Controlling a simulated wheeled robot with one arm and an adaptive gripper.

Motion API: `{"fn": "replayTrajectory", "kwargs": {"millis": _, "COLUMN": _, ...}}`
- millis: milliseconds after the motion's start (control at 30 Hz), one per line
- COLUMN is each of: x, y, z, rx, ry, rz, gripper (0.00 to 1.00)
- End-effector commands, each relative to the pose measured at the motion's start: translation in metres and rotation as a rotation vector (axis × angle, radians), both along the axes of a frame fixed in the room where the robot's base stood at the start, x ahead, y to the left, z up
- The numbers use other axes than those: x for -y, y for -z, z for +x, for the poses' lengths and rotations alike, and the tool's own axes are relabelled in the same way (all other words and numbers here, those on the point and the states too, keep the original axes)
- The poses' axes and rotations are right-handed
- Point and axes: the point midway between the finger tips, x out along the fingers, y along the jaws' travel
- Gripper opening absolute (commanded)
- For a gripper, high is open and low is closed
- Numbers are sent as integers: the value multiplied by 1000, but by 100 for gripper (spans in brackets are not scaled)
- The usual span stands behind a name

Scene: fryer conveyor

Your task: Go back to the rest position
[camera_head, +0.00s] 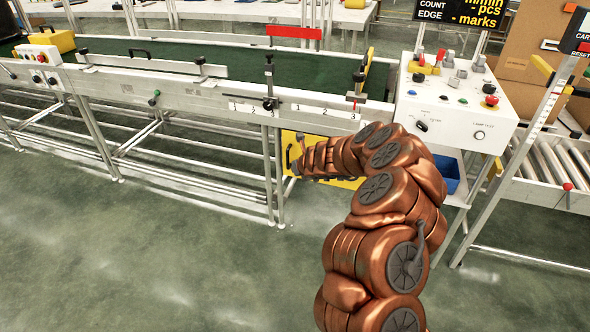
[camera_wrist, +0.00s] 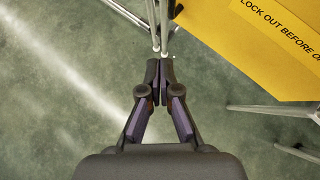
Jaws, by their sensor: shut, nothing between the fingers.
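My arm, copper-coloured, reaches from the lower right of the head view toward the conveyor's front. My gripper (camera_wrist: 159,72) is shut and empty in the wrist view, with its fingertips together. In the head view my gripper (camera_head: 296,168) is small and sits near the conveyor legs, below the belt's level and in front of a yellow panel. The yellow panel (camera_wrist: 245,40) also shows in the wrist view at the upper right, with "LOCK OUT BEFORE O..." on it. In the wrist view the fingertips appear close to a metal leg (camera_wrist: 164,25); I cannot tell whether they touch.
The green conveyor belt (camera_head: 230,93) runs across the back behind a metal rail. A white control box (camera_head: 455,105) with buttons stands at the right, above a blue bin (camera_head: 447,174). A roller conveyor (camera_head: 550,165) is at far right. The floor (camera_head: 140,255) at left front is clear.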

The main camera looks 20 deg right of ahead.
Motion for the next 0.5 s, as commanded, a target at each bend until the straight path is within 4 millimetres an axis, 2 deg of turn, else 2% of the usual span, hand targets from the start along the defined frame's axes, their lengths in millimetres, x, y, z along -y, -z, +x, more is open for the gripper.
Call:
{"fn": "replayTrajectory", "kwargs": {"millis": 333, "x": -3, "y": -6, "z": -5, "rx": 3, "ry": -10, "rz": -3, "gripper": 0}}
{"fn": "replayTrajectory", "kwargs": {"millis": 433, "x": -16, "y": -20, "z": -2, "rx": 26, "ry": -64, "rz": -17, "gripper": 0}}
{"fn": "replayTrajectory", "kwargs": {"millis": 500, "x": -35, "y": -39, "z": 0, "rx": 59, "ry": -144, "rz": -39, "gripper": 0}}
